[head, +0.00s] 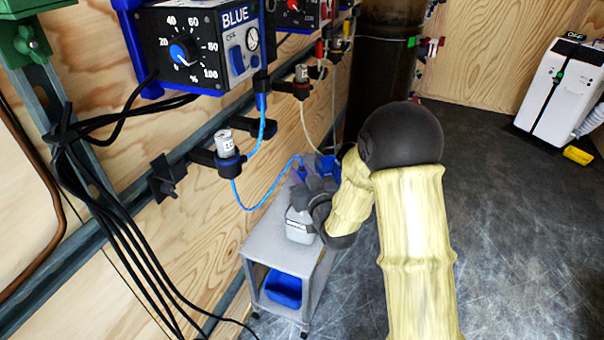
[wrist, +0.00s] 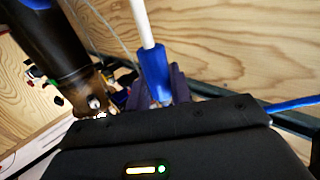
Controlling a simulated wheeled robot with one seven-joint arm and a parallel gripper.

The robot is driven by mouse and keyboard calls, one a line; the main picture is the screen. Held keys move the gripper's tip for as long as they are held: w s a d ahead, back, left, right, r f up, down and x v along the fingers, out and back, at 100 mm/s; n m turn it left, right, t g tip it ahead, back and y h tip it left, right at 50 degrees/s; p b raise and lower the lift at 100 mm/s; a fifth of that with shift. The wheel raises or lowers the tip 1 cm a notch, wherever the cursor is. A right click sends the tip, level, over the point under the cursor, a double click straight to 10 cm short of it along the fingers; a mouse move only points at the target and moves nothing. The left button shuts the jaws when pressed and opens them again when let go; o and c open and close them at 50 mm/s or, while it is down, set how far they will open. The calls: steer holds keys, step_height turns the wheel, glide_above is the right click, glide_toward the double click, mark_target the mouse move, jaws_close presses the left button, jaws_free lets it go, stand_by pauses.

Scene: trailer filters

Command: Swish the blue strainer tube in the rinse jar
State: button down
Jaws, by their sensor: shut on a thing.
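My gripper (head: 316,188) is over the small grey cart, small and dark in the head view. In the wrist view my gripper (wrist: 155,92) is shut on the blue strainer tube (wrist: 153,68), whose blue part sits between the dark fingers. A white length runs from it to the top edge. Its far end is out of view. A pale grey container (head: 299,226), perhaps the rinse jar, stands on the cart beside my gripper. My wrist partly hides it, and I cannot tell whether the tube is inside it.
The grey cart (head: 262,245) stands along the plywood wall, with a blue bin (head: 283,288) below and a blue tray (head: 328,166) behind my gripper. A blue hose (head: 250,205) loops from the wall holder (head: 227,158) toward my gripper.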

steer(key=shift+w+d+r+p, duration=0.2)
steer(key=shift+w+r+p, duration=0.2)
steer(key=shift+w+r, duration=0.15)
steer(key=shift+w+d+r+p, duration=0.15)
steer(key=shift+w+r+p, duration=0.25)
steer(key=shift+r, duration=0.2)
steer(key=shift+s+a+f+b, duration=0.1)
steer(key=shift+s+f+b, duration=0.1)
steer(key=shift+f+b, duration=0.35)
steer(key=shift+s+a+f+b, duration=0.1)
steer(key=shift+s+f+b, duration=0.1)
steer(key=shift+f+b, duration=0.35)
steer(key=shift+r, duration=0.1)
steer(key=shift+w+d+r+p, duration=0.1)
steer(key=shift+w+r+p, duration=0.1)
steer(key=shift+r+p, duration=0.25)
steer(key=shift+w+d+r+p, duration=0.1)
steer(key=shift+w+r+p, duration=0.15)
steer(key=shift+r, duration=0.3)
